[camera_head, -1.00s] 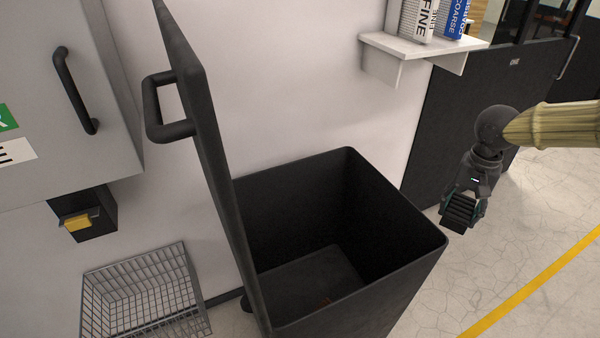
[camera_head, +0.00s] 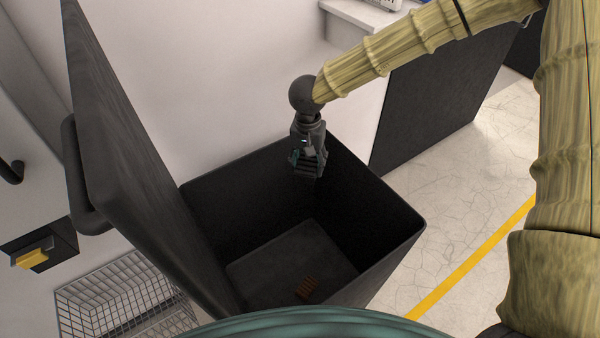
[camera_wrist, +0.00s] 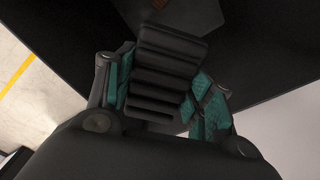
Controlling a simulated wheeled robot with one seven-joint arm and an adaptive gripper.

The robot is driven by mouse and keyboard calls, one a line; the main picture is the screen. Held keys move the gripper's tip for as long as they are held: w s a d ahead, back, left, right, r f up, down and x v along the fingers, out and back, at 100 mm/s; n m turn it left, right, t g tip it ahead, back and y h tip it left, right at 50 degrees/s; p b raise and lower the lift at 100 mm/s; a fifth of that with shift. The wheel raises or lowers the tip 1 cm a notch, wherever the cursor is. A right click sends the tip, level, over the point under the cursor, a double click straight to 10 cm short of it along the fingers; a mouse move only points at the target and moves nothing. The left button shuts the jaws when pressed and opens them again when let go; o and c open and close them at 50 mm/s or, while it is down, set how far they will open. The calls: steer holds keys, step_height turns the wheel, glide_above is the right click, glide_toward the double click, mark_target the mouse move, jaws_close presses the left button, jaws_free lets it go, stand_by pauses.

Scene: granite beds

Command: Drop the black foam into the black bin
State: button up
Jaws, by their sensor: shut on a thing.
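The black bin (camera_head: 408,228) stands open, its tall lid (camera_head: 130,170) raised at the left in the head view. My gripper (camera_head: 307,168) points down over the bin's opening, near its back wall. In the wrist view my gripper (camera_wrist: 165,90) is shut on the black foam (camera_wrist: 168,70), a ridged dark block between the teal finger pads. The foam (camera_head: 306,170) is small and dark against the bin in the head view. Below it the wrist view shows the bin's dark inside.
A small reddish-brown thing (camera_head: 309,289) lies on the bin floor. A wire basket (camera_head: 125,300) and a box with a yellow part (camera_head: 35,258) are at the left. A white shelf (camera_head: 365,15) is on the wall behind. Open floor with a yellow line (camera_head: 470,260) lies to the right.

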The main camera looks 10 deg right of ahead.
mark_target(302, 180)
steer(key=shift+m, duration=0.6)
steer(key=s+a+f+p, duration=0.1)
steer(key=s, duration=0.1)
steer(key=s+a+f+p, duration=0.1)
steer(key=s+f+p, duration=0.1)
steer(key=shift+a, duration=0.2)
step_height(302, 180, down, 7)
steer(key=b, duration=0.6)
steer(key=shift+s+r, duration=0.2)
steer(key=shift+s, duration=0.05)
steer(key=shift+a, duration=0.1)
steer(key=o, duration=0.8)
steer(key=shift+o, duration=0.2)
step_height(302, 180, up, 12)
steer(key=shift+r, duration=0.1)
